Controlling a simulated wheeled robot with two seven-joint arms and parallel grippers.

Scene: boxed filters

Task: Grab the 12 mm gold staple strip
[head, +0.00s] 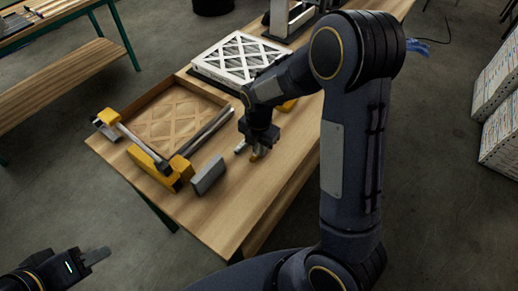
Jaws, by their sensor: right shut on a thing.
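My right gripper (257,152) points down at the wooden table top, right of the open box. It is shut on a small gold-coloured thing, likely the gold staple strip (255,156), mostly hidden by the fingers. A small silvery-white piece (240,147) lies on the table just left of the fingers. My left gripper (97,256) is at the lower left, away from the table; its fingers overlap in the view, so I cannot tell whether it is open.
An open box with a filter (175,118) and a yellow-and-black tool (160,165) lie on the table (235,195). A grey block (208,175) is near the front edge. A white-framed filter (240,58) is behind. A yellow item (287,105) is partly hidden by my arm.

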